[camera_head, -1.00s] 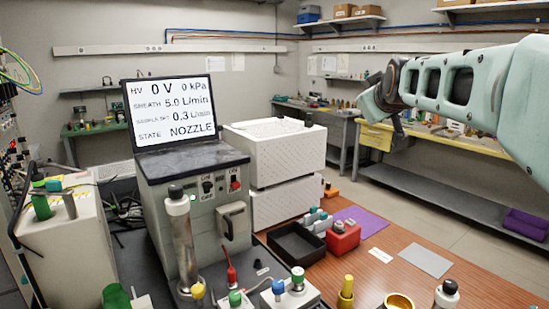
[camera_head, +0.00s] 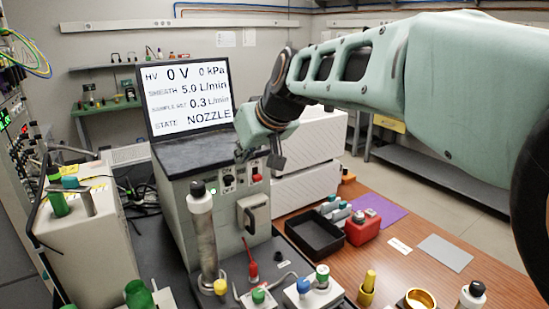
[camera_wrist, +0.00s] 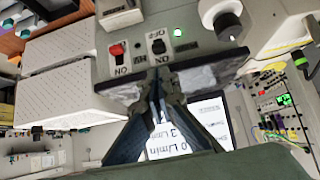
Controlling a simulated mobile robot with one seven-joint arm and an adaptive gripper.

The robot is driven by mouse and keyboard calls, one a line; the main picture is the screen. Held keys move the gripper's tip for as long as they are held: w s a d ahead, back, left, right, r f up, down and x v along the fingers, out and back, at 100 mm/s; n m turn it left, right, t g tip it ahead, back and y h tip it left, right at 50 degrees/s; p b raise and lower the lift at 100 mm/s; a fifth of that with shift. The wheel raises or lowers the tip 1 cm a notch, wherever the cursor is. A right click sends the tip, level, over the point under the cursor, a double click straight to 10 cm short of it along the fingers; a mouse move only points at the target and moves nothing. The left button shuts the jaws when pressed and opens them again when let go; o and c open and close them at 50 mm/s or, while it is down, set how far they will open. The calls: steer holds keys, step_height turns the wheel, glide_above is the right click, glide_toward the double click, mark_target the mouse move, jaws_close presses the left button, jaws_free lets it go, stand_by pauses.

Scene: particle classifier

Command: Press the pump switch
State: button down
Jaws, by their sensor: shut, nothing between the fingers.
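The grey control box (camera_head: 176,200) has a front panel with a black rocker switch (camera_head: 228,180), a red switch (camera_head: 257,177) and a lit green lamp (camera_head: 213,190). The upside-down wrist view shows the black switch (camera_wrist: 158,46), the red switch (camera_wrist: 117,49) and the lamp (camera_wrist: 178,32) up close. Small ON/OFF lettering is visible, but I cannot read which switch is the pump's. My gripper (camera_wrist: 160,72) is shut and empty, its tips close to the panel by the black switch. I cannot tell whether they touch. It also shows in the head view (camera_head: 242,156).
A screen (camera_head: 187,98) on the box reads 0 V, 0 kPa, 5.0 L/min, 0.3 and NOZZLE. A metal cylinder (camera_head: 203,240) stands in front of the box. A black tray (camera_head: 314,236) and red container (camera_head: 362,228) lie right, beside white boxes (camera_head: 305,190).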

mark_target(232, 181)
steer(key=x, duration=0.9)
steer(key=shift+w+f, duration=0.1)
step_height(232, 181, down, 3)
steer(key=b, duration=0.2)
steer(key=shift+b, duration=0.3)
